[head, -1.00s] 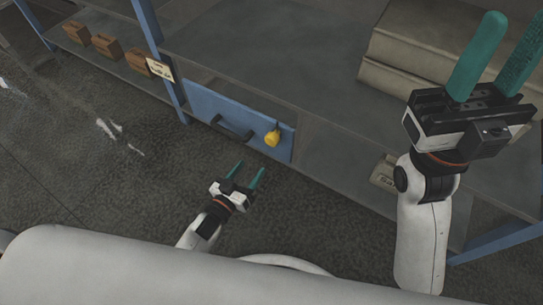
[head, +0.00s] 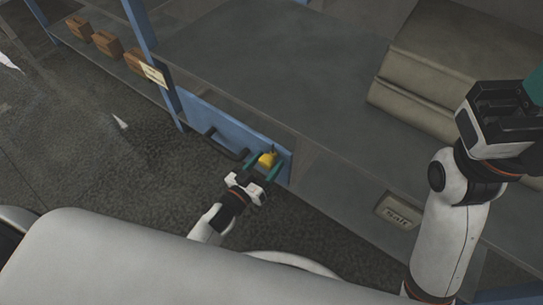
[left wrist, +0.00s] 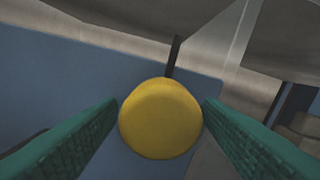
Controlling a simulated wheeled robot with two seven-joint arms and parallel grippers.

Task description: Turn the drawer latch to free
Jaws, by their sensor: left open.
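The yellow drawer latch (head: 267,160) sits at the right end of the blue drawer front (head: 228,127). In the left wrist view the latch's round yellow knob (left wrist: 160,118) faces me, with a thin dark bar behind it pointing up. My left gripper (head: 262,169) is open at the latch. Its green fingers (left wrist: 160,125) stand one on each side of the knob; I cannot tell whether they touch it. My right gripper (head: 500,115) is raised at the right, far from the latch, with its fingers mostly cut off by the frame edge.
A dark drawer handle (head: 226,145) is left of the latch. The grey worktop (head: 280,65) is above the drawer, with pale stacked blocks (head: 430,90) at its right. Small brown boxes (head: 106,43) are on a shelf at upper left. Dark floor (head: 130,150) is open in front.

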